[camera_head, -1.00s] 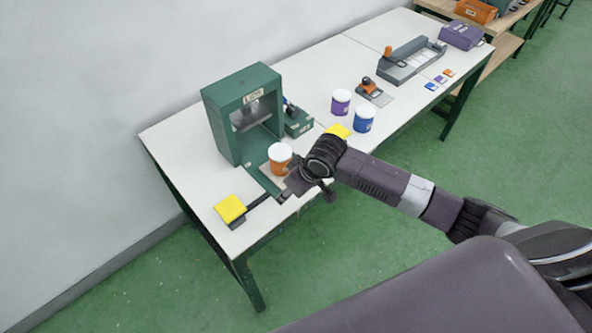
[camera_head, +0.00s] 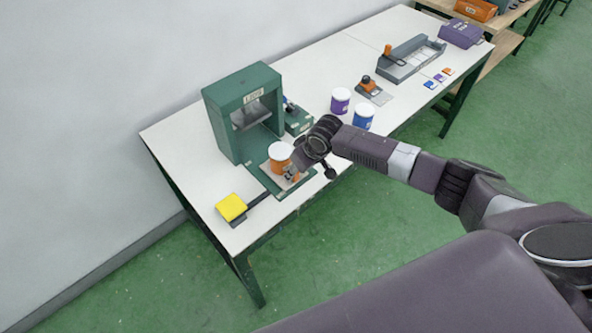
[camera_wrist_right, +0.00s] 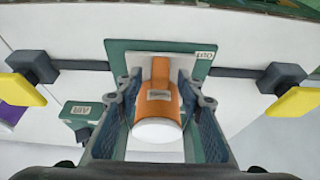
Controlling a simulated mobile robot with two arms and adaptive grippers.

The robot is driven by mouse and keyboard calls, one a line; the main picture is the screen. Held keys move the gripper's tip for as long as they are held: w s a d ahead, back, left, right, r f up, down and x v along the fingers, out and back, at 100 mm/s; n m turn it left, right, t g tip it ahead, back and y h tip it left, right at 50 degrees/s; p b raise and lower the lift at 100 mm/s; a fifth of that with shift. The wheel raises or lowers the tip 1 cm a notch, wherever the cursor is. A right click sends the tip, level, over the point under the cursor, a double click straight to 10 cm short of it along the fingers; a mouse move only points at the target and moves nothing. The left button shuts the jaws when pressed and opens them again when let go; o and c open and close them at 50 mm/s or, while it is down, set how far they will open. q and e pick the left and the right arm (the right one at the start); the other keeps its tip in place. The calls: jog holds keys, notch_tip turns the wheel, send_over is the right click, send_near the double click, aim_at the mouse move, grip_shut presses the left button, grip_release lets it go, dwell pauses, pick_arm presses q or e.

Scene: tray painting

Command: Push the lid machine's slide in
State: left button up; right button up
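The green lid machine (camera_head: 222,125) stands on the white table. Its slide (camera_head: 262,182) sticks out of the front, and its labelled plate (camera_wrist_right: 120,50) shows in the right wrist view. An orange pot (camera_head: 280,158) with a white top stands upright on the slide. In the right wrist view the pot (camera_wrist_right: 157,108) appears between my right gripper's fingers (camera_wrist_right: 160,80), which are apart; I cannot tell whether they touch it. In the head view my right gripper (camera_head: 291,173) is low at the pot's front right side. My left gripper is not in view.
A yellow pad (camera_head: 232,207) on a dark bar stands left of the slide; another yellow pad (camera_wrist_right: 296,101) shows in the wrist view. A purple pot (camera_head: 340,100) and a blue pot (camera_head: 363,117) stand to the right.

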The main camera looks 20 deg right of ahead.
jog(key=shift+w+f, duration=0.15)
jog(key=shift+f, duration=0.2)
grip_shut()
